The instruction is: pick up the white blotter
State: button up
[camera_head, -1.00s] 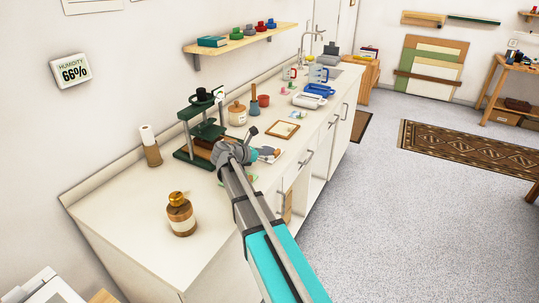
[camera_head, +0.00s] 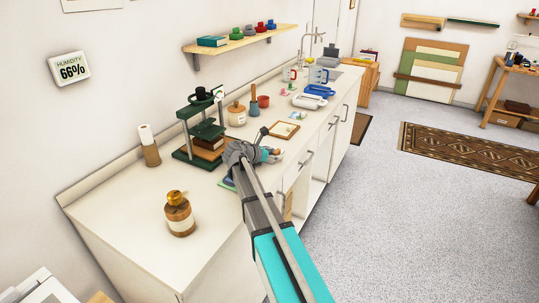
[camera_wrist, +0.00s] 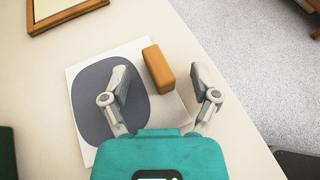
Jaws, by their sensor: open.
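A white sheet (camera_wrist: 85,78) with a large dark grey oval lies on the pale counter in the wrist view. An orange-brown block (camera_wrist: 158,68) lies over its right part, with a pale curved surface beside it. I cannot tell for sure which of these is the white blotter. My gripper (camera_wrist: 162,76) is open and empty above the sheet, one finger over the oval and the other right of the block. In the head view my gripper (camera_head: 268,154) is low over the counter's front part and hides most of the sheet.
A dark green press (camera_head: 205,135) stands behind my gripper. A brown-and-cream bottle (camera_head: 180,215) stands nearer on the counter (camera_head: 125,215). A wooden frame (camera_head: 285,130), a white tray (camera_head: 308,101) and a blue tray (camera_head: 320,91) lie farther along. The left front of the counter is clear.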

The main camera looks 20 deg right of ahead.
grip_shut()
dwell(0.3)
jog(key=shift+r, duration=0.15)
jog(key=shift+r+p, duration=0.95)
jog(key=shift+p, duration=0.1)
jog(key=s+d+r+p, duration=0.4)
jog(key=s+r+p, duration=0.6)
jog(key=s, duration=0.3)
jog(key=shift+s+d+r+p, duration=0.15)
jog(key=shift+d+r+p, duration=0.05)
jog(key=shift+r+p, duration=0.25)
